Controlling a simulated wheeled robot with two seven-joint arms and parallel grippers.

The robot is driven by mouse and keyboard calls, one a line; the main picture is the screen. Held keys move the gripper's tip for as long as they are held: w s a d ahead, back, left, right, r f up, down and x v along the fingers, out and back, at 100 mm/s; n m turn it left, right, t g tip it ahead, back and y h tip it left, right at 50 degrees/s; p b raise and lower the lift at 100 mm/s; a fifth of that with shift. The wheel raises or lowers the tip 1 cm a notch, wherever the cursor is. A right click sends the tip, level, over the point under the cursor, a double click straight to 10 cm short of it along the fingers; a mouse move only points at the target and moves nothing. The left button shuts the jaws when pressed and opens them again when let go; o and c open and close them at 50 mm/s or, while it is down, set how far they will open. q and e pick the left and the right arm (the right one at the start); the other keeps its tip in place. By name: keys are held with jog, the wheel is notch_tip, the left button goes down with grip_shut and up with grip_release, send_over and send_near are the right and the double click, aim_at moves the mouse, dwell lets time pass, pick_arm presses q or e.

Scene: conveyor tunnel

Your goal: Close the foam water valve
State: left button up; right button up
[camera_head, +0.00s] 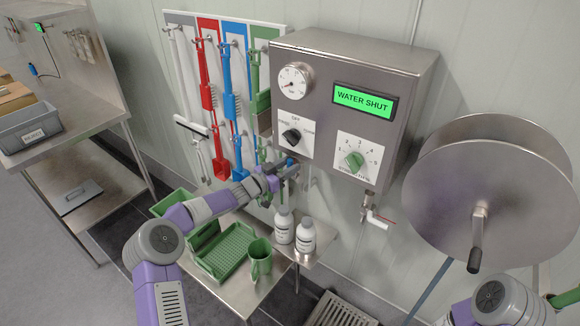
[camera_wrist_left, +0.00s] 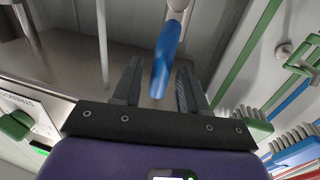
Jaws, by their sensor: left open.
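The steel control box (camera_head: 340,95) hangs on the wall with a green-lit display (camera_head: 362,100) reading WATER SHUT. A blue valve handle (camera_head: 292,163) shows below the box's left side. My left gripper (camera_head: 282,173) is at this handle, partly overlapping it. In the left wrist view the gripper (camera_wrist_left: 157,88) is open, and the blue handle (camera_wrist_left: 166,60) reaches between its two fingers with gaps on both sides. Whether the handle touches anything in depth cannot be told. A red-levered valve (camera_head: 378,217) hangs under the box's right side. My right gripper is out of view; only its arm shows.
A black knob (camera_head: 291,137) and a green knob (camera_head: 355,159) are on the box front. Brushes (camera_head: 207,90) hang at left. White bottles (camera_head: 305,236) and a green jug (camera_head: 260,260) stand on the steel table below. A large hose reel (camera_head: 480,190) is at right.

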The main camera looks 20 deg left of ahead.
pick_arm(q)
jog(key=shift+w+d, duration=0.3)
jog(key=shift+w, duration=0.1)
grip_shut()
jog(key=shift+a, duration=0.2)
